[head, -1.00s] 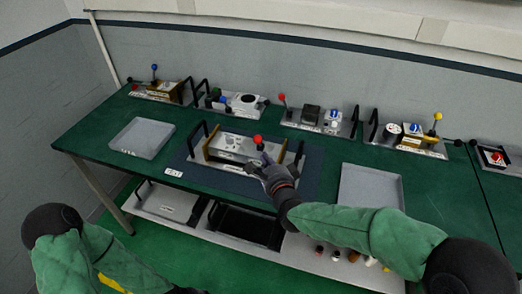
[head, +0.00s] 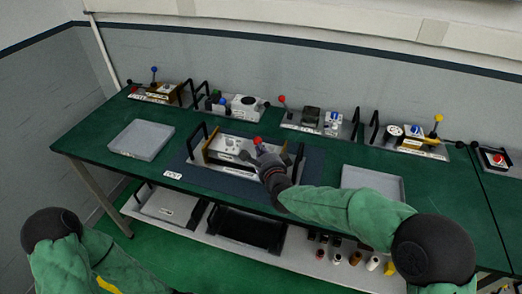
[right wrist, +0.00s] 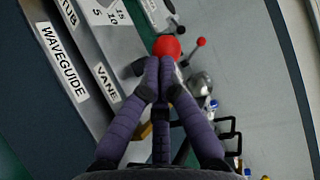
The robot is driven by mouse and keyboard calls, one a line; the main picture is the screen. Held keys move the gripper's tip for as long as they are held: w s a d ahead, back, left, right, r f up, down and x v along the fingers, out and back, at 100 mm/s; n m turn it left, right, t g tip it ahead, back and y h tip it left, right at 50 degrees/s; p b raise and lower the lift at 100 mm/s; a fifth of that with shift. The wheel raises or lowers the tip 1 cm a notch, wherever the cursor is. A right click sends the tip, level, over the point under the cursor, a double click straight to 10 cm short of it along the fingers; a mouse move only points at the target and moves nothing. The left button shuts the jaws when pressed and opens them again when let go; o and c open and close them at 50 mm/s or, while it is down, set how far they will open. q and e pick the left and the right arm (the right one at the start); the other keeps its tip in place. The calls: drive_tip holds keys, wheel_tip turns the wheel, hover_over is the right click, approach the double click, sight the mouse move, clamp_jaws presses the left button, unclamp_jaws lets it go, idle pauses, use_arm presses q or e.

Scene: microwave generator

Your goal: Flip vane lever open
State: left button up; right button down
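The waveguide unit (head: 228,164), a metal panel between tan end plates, stands on the dark mat at mid-table. A red ball knob (head: 257,140) rises at its right end. My right gripper (head: 262,156) is at that end, just below the knob. In the right wrist view, its fingers (right wrist: 160,62) are together, with the red knob (right wrist: 167,46) right at their tips; contact is unclear. A dark rounded knob (right wrist: 133,68) lies left of the fingertips. The VANE label (right wrist: 106,83) is readable on the panel; the vane lever's shaft is mostly hidden. My left gripper is out of view.
Black handles (head: 298,160) stand at the unit's ends, one close to my right gripper. Grey trays lie left (head: 142,139) and right (head: 373,184). Several other lever units, including one with a red knob (head: 282,99), line the back.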

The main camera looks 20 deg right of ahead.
drive_tip(key=shift+r, duration=0.1)
drive_tip(key=shift+w+d+r+g+p, duration=0.15)
drive_tip(key=shift+g+p, duration=0.15)
drive_tip(key=shift+p, duration=0.15)
drive_tip(key=shift+w+r+m+p, duration=0.15)
drive_tip(key=shift+r+m+p, duration=0.1)
drive_tip(key=shift+m+p, duration=0.1)
drive_tip(key=shift+w+d+r+g+p, duration=0.25)
drive_tip(key=shift+r+g+p, duration=0.1)
drive_tip(key=shift+g+p, duration=0.3)
drive_tip(key=w+d+r+m+g+y+p, duration=0.1)
drive_tip(key=w+d+m+g+y+p, duration=0.2)
drive_tip(key=p, duration=1.5)
drive_tip(key=w+g, duration=0.2)
drive_tip(key=g, duration=0.1)
drive_tip(key=shift+d+r, duration=0.2)
drive_tip(key=shift+r, duration=0.1)
